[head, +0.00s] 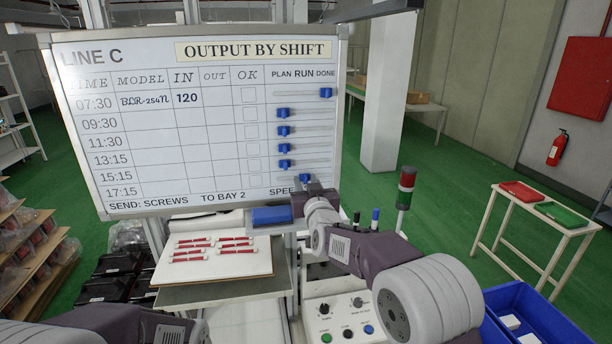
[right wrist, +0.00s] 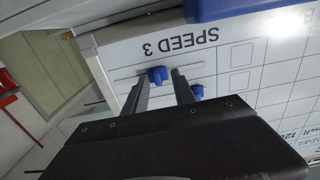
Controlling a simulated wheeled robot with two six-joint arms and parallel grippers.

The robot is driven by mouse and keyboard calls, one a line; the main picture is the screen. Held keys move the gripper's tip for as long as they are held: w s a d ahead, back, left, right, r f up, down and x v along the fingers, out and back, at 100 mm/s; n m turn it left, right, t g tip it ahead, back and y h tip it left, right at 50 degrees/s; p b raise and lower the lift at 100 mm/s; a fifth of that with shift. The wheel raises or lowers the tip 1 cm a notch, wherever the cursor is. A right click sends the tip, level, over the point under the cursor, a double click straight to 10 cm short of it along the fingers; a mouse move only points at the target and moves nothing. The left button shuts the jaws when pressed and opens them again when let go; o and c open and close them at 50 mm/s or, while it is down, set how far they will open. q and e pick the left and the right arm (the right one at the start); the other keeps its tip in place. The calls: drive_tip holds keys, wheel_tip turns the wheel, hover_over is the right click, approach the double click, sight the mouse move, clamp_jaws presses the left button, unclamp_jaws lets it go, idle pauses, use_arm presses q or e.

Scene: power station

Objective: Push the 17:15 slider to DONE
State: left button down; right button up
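The whiteboard (head: 205,185) carries a column of blue sliders on tracks marked PLAN, RUN and DONE. The 17:15 slider (head: 305,178) is on the lowest track, near the middle under RUN. In the right wrist view, which is upside down, that slider (right wrist: 158,75) shows between my right gripper's two fingertips (right wrist: 161,80). The fingers are apart, with the right-hand one nearer the slider's PLAN side; contact cannot be told. In the head view my right gripper (head: 310,188) is at the board's lower right, partly hidden by its wrist. My left gripper is out of view.
The 07:30 slider (head: 325,92) is at DONE; the 15:15 slider (head: 285,163) and those between are at PLAN.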

drive_tip(key=shift+s+d, duration=0.1)
drive_tip(key=shift+d, duration=0.25)
drive_tip(key=shift+a, duration=0.35)
clamp_jaws()
drive_tip(key=shift+w+d, duration=0.15)
drive_tip(key=shift+w, duration=0.05)
idle(0.6)
